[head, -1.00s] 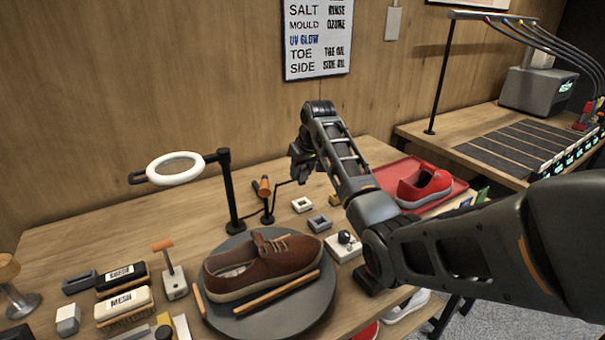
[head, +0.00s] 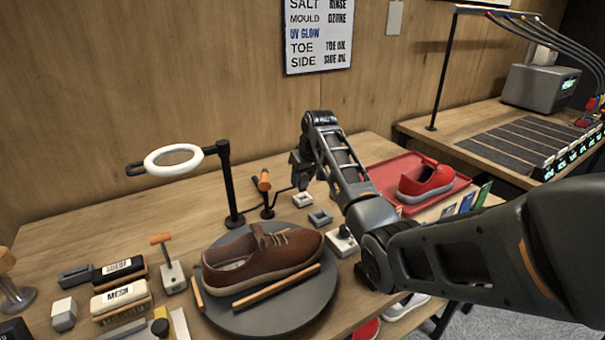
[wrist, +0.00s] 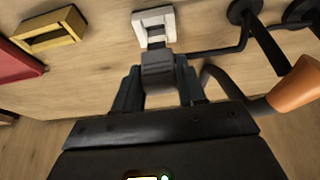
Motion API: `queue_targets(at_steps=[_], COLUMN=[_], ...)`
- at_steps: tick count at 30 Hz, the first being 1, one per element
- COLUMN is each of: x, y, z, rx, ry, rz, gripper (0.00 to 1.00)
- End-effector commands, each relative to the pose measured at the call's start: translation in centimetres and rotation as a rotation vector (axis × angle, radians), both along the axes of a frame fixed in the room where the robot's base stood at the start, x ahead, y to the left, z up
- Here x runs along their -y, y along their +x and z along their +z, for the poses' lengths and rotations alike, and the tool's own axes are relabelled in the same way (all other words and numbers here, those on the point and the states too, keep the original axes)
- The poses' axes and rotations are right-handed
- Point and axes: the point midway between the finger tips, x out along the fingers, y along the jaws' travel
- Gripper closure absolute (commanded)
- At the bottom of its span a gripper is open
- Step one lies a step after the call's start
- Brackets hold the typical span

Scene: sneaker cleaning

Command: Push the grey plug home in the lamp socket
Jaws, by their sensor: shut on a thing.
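My gripper (wrist: 160,88) is shut on the grey plug (wrist: 158,70), which sticks out between its fingers in the wrist view. A white square socket block (wrist: 153,26) lies on the bench just beyond the plug. The plug's front end meets or overlaps the block's near edge in the picture; I cannot tell if it is inside. In the head view my gripper (head: 300,182) hangs just above the white socket block (head: 302,200), and the plug is not clear there. The ring lamp (head: 175,158) stands to the left on a black post.
An orange-handled tool (head: 264,181) stands left of the gripper. The brown shoe (head: 262,255) rests on a round turntable. A red tray (head: 385,178) with a red shoe is at right. A yellow block (wrist: 48,30) lies nearby.

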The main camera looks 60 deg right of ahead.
Motion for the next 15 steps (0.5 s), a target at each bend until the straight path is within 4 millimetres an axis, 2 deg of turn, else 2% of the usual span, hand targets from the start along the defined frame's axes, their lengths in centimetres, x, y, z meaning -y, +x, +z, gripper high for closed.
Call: queue_targets(at_steps=[6, 15], x=[-0.01, 0.0], y=[0.0, 0.0], z=[-1.26, -1.28], rx=[0.0, 0.0], ry=[0.0, 0.0], rz=[0.0, 0.0], gripper=[0.86, 0.86])
